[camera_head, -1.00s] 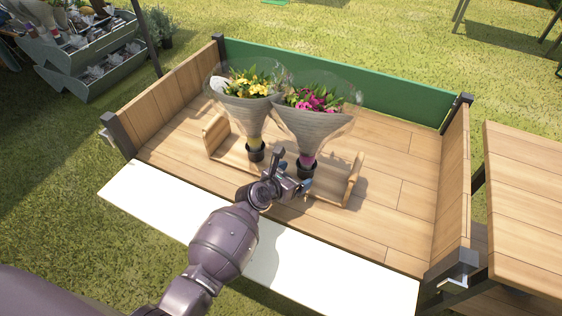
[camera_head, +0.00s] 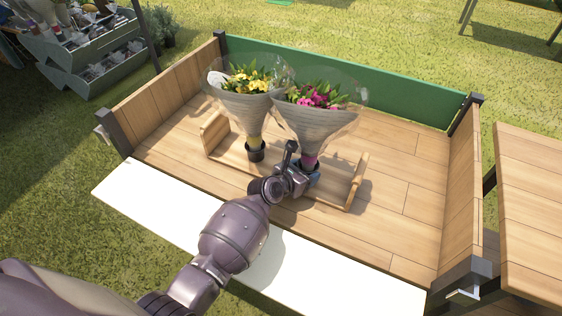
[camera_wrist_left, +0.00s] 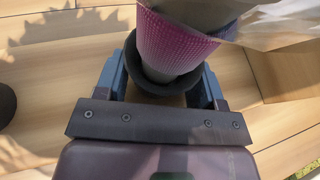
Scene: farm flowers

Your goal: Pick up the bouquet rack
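The bouquet rack (camera_head: 357,183) is a light wooden holder with raised ends, standing on the planked cart bed. It holds a bouquet of yellow flowers (camera_head: 248,84) at left and a bouquet of pink flowers (camera_head: 318,97) at right, both upright in clear wrap over black cups. My left gripper (camera_head: 308,174) is at the pink bouquet's cup. In the left wrist view its blue fingers stand wide apart on either side of that black cup (camera_wrist_left: 165,82), below the pink band (camera_wrist_left: 180,45). Whether the fingers press on the cup is unclear. My right gripper is out of view.
The cart bed (camera_head: 395,225) has wooden side walls and a green back wall (camera_head: 400,99). A white panel (camera_head: 320,275) lies along its front edge. Bare planks lie right of the rack. A wooden table (camera_head: 530,200) stands at right, and grey tiered shelves (camera_head: 85,60) at upper left.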

